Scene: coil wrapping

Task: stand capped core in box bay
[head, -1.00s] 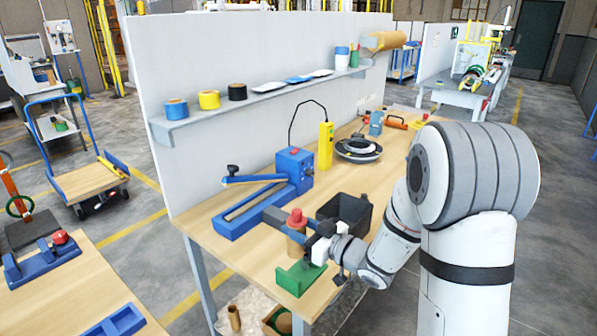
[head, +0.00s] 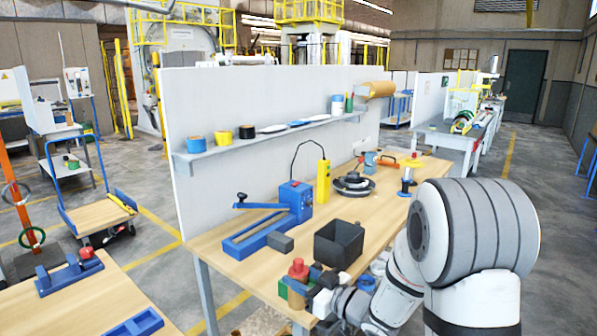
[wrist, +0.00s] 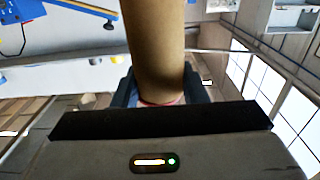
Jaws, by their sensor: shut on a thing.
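The core is a brown cardboard tube with a red cap (head: 298,269), seen in the head view at the front edge of the workbench. In the wrist view the brown core (wrist: 156,45) stands large in the middle, with a thin red rim at its lower end between the jaws. My gripper (head: 307,282) is shut on the capped core. The green block (head: 283,290) beside it is partly covered. Whether the core touches the bench cannot be told.
A black open bin (head: 339,245) and a grey block (head: 280,242) stand just behind my gripper. A blue sealer (head: 257,232) lies to the left. The bench (head: 225,262) is bare at its front left. A second table (head: 95,300) stands at lower left.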

